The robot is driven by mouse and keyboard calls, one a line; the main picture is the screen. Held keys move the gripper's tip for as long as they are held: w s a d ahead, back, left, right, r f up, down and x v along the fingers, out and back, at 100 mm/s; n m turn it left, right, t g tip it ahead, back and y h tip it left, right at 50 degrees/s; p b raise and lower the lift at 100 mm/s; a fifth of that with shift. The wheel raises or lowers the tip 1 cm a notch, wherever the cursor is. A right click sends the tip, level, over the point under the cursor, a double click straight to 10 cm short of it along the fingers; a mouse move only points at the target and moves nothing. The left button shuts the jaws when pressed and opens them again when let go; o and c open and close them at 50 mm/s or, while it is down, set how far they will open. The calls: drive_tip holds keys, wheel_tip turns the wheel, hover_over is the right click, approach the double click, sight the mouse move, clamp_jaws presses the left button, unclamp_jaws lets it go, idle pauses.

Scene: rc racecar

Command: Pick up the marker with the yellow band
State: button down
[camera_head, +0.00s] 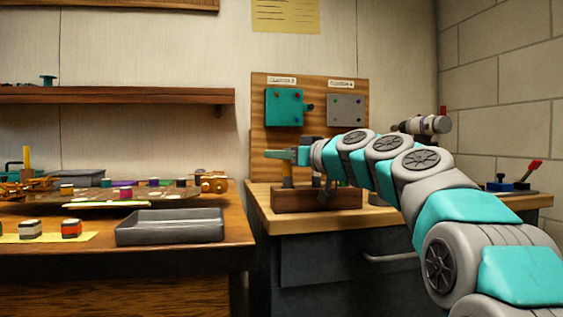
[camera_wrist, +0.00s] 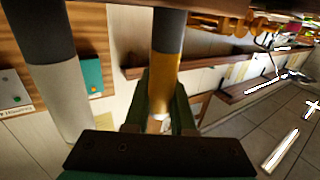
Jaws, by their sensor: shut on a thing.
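The marker with the yellow band (camera_head: 287,172) is upright under my gripper (camera_head: 281,155) in the head view, directly above the left part of a brown wooden block (camera_head: 340,199). I cannot tell whether its lower end sits in the block. In the wrist view the marker (camera_wrist: 167,68) shows a dark end and a wide yellow band. The green fingers of my gripper (camera_wrist: 160,108) are shut on it, one on each side. A second marker (camera_wrist: 52,85), dark and pale grey, stands apart to the left.
The block rests on a wooden bench (camera_head: 262,211) before a board with a teal box (camera_head: 284,107) and a grey box (camera_head: 346,110). A grey tray (camera_head: 170,227) lies on the left table with several small items. A shelf (camera_head: 120,95) hangs above.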

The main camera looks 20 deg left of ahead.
wheel_tip(320, 180, up, 10)
drive_tip(key=p, duration=0.3)
drive_tip(key=shift+p, duration=0.35)
idle(0.6)
